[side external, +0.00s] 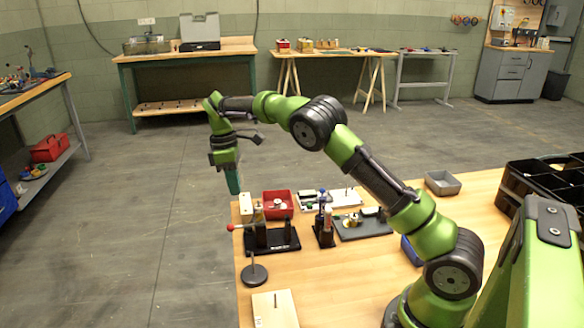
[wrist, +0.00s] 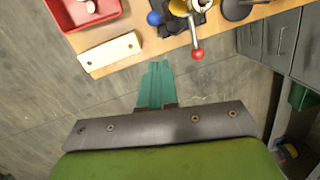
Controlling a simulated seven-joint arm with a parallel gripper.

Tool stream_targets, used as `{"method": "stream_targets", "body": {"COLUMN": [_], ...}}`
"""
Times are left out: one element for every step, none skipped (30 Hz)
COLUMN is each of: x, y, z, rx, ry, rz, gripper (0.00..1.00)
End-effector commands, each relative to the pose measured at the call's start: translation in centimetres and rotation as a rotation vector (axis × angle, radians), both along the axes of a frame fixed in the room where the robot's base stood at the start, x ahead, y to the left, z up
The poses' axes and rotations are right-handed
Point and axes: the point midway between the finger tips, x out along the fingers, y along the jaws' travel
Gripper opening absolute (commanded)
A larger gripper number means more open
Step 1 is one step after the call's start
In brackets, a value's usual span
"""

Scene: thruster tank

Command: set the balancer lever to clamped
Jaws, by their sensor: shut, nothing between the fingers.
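A lever with a red ball knob (side external: 230,228) sticks out to the left from a black-based fixture (side external: 285,243) near the table's left edge. I take this to be the balancer lever; no label is readable. In the wrist view its red knob (wrist: 197,54) and metal shaft point towards the table edge, and part of the fixture is cut off at the top. My gripper (side external: 234,192) hangs fingers down, above and behind the knob, apart from it. Its teal fingers (wrist: 158,64) are together and empty, to the left of the knob in the wrist view.
A cream block (wrist: 110,54) lies at the table edge near the fingers, with a red tray (side external: 278,204) beyond it. A round dark stand (side external: 254,274) and a pale board (side external: 275,310) are nearer the camera. Left of the table is open floor.

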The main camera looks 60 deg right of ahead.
Motion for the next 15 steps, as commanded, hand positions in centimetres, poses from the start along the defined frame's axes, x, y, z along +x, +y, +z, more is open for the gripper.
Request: {"method": "stream_targets", "body": {"x": [-0.3, -0.4, -0.7, -1.0, -1.2, -1.6, -1.8, -2.0, -2.2, -2.4, -2.5, -2.7, -2.8, -2.9, -2.9], "y": [0.1, 0.1, -0.1, -0.4, -0.5, -0.7, -0.8, -1.0, -1.1, -1.2, -1.3, -1.4, -1.4, -1.5, -1.5], "z": [-1.2, -1.8, -2.2, -2.4, -2.6, -2.8, -3.0, -3.3, -3.5, -3.6, -3.7, -3.9, -4.0, -4.1, -4.1], "rx": [0.0, -0.001, -0.001, -0.001, -0.001, 0.0, 0.0, -0.001, 0.0, -0.001, -0.001, -0.001, 0.0, 0.0, -0.001], "ry": [0.005, 0.004, 0.001, 0.002, 0.001, 0.0, 0.0, 0.001, 0.0, 0.001, -0.001, -0.001, 0.0, -0.001, -0.002], "rz": [0.0, 0.0, -0.001, -0.002, -0.001, -0.002, -0.002, -0.002, -0.002, -0.001, 0.0, 0.0, 0.0, 0.0, 0.0], "gripper": [0.0, 0.0, 0.0, 0.0, 0.0, 0.0, 0.0, 0.0, 0.0, 0.0, 0.0, 0.0, 0.0, 0.0, 0.0]}}
